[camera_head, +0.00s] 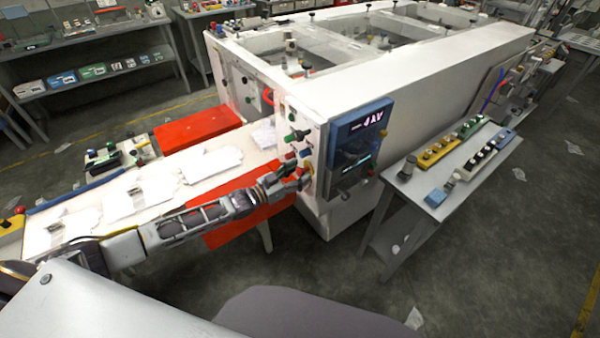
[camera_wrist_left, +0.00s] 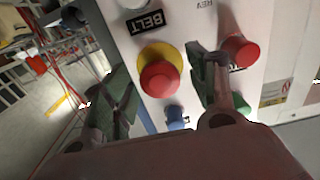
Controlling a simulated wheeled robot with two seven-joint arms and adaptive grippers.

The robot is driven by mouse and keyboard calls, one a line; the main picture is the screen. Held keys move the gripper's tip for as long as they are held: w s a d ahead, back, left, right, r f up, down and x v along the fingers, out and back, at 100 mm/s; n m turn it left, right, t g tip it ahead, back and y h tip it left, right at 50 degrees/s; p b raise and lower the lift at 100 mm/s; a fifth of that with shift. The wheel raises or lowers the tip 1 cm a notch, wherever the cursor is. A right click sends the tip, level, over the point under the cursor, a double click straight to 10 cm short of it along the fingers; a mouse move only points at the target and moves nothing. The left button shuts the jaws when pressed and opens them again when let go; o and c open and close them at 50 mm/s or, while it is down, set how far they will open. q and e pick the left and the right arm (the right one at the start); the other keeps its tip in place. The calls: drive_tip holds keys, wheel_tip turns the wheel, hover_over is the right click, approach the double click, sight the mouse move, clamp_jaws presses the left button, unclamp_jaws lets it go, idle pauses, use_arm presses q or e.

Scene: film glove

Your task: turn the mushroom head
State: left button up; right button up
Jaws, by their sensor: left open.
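A red mushroom head (camera_wrist_left: 159,78) on a yellow round base sits on the white machine panel, in the middle of the left wrist view. A black BELT label (camera_wrist_left: 146,21) is above it. My left gripper (camera_head: 298,177) is open at the machine's front panel. In the left wrist view its green-padded fingers stand on either side of the mushroom head, with visible gaps. A second red button (camera_wrist_left: 238,50) is just right of the right finger. In the head view the gripper mostly hides the mushroom head. My right gripper is not in view.
A blue knob (camera_wrist_left: 176,117) is below the mushroom head. In the head view a blue display box (camera_head: 360,130) juts out right of my gripper. A white belt table (camera_head: 150,185) with film gloves lies left. A grey side table (camera_head: 455,190) with button boxes stands right.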

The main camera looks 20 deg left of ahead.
use_arm(q)
drive_tip(key=shift+w+d, duration=0.25)
drive_tip(key=shift+w, duration=0.05)
